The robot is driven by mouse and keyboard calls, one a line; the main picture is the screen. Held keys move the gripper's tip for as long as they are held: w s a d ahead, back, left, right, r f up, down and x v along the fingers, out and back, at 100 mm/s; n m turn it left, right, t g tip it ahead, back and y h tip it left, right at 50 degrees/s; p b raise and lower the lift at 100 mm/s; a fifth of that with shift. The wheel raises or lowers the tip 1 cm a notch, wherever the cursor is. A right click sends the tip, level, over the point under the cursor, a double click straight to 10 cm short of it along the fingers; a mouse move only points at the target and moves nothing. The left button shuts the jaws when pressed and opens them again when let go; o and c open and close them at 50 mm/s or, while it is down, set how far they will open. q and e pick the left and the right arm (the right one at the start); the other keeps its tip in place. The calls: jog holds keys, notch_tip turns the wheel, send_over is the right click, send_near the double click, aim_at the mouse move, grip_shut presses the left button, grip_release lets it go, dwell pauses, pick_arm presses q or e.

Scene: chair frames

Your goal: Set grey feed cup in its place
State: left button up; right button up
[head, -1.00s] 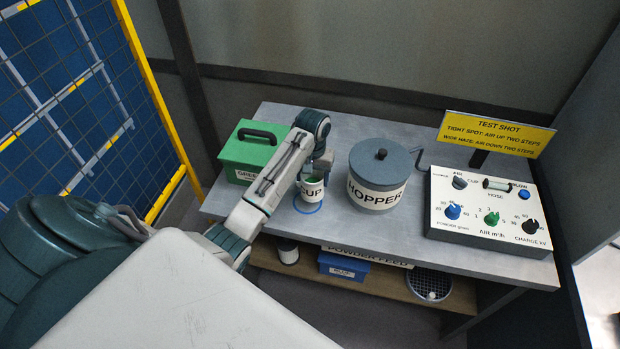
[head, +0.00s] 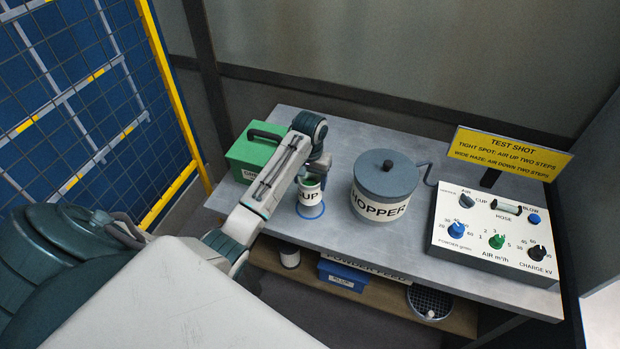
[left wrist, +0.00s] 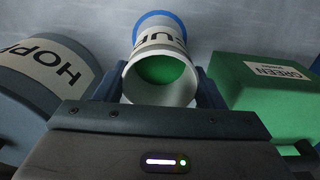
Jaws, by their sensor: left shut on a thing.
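The grey feed cup (head: 310,197), with a white CUP label and green inside, is upright at the blue ring (head: 312,213) marked on the table. My left gripper (head: 313,180) is shut on the cup near its rim. In the left wrist view the cup (left wrist: 161,48) sits between the two fingers, and the blue ring (left wrist: 160,17) shows around its base. I cannot tell whether its base touches the table. Part of the cup is hidden by my left arm in the head view. My right gripper is not in view.
The grey hopper (head: 382,187) stands close to the right of the cup, and a green box (head: 256,152) to the left. A control panel (head: 495,235) and yellow sign (head: 510,153) are further right. A lower shelf holds a blue box (head: 342,275).

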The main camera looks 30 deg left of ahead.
pick_arm(q)
jog(key=shift+f+b, duration=0.45)
jog(key=shift+f, duration=1.65)
jog(key=shift+r, duration=0.1)
jog(key=shift+p, duration=0.55)
jog(key=shift+f, duration=0.25)
jog(key=shift+f, duration=0.55)
